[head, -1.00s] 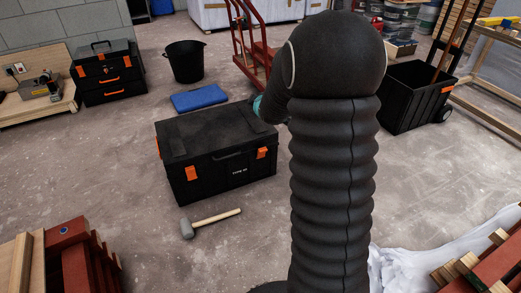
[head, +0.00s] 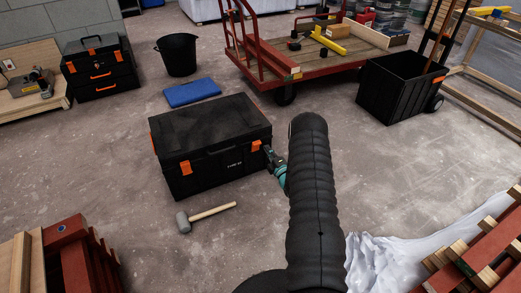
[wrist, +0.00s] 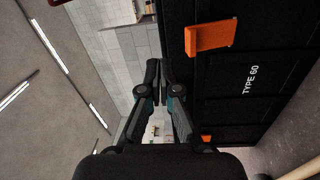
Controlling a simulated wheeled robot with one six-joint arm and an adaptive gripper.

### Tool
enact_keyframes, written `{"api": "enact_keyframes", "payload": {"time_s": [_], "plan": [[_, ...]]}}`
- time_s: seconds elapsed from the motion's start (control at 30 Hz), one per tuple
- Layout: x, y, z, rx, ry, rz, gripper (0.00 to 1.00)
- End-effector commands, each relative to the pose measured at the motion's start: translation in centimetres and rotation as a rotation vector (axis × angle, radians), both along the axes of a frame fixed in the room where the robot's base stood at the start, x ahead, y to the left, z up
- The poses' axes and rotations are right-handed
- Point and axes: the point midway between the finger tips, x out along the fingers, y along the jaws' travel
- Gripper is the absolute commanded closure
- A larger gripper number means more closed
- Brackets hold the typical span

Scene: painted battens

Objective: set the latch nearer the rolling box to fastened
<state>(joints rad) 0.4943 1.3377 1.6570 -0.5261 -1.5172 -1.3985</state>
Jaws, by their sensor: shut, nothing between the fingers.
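A black box marked TYPE 60 (head: 222,160) stands on the floor, its lid down, with two orange latches on its front. The right latch (head: 257,145) is the one nearer the rolling box (head: 395,90); the left latch is (head: 186,168). In the wrist view the right latch (wrist: 212,37) is large and seems to stand out from the front face; its exact setting is unclear. The other latch (wrist: 206,137) is lower there. My gripper (head: 268,153) is shut and empty, beside the box's front right corner, close to the right latch but apparently not touching it.
A mallet (head: 208,216) lies in front of the box and a blue mat (head: 192,93) behind it. A red cart (head: 290,75) stands farther back. White sheeting (head: 385,265) and red battens (head: 480,240) lie front right.

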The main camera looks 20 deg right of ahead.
Motion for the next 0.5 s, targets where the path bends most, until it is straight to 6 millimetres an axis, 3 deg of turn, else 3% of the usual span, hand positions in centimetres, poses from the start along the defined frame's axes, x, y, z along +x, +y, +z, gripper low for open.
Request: {"api": "enact_keyframes", "payload": {"time_s": [0.03, 0.2, 0.4, 0.5], "plan": [[-1.3, -0.1, -1.9, -0.012, -0.022, 0.0, 1.0], [-4.8, 0.1, -5.8, -0.059, -0.112, -0.004, 1.0], [-7.1, 0.4, -7.8, -0.088, -0.17, -0.012, 1.0], [-7.1, 0.5, -7.9, -0.093, -0.181, -0.013, 1.0]]}}
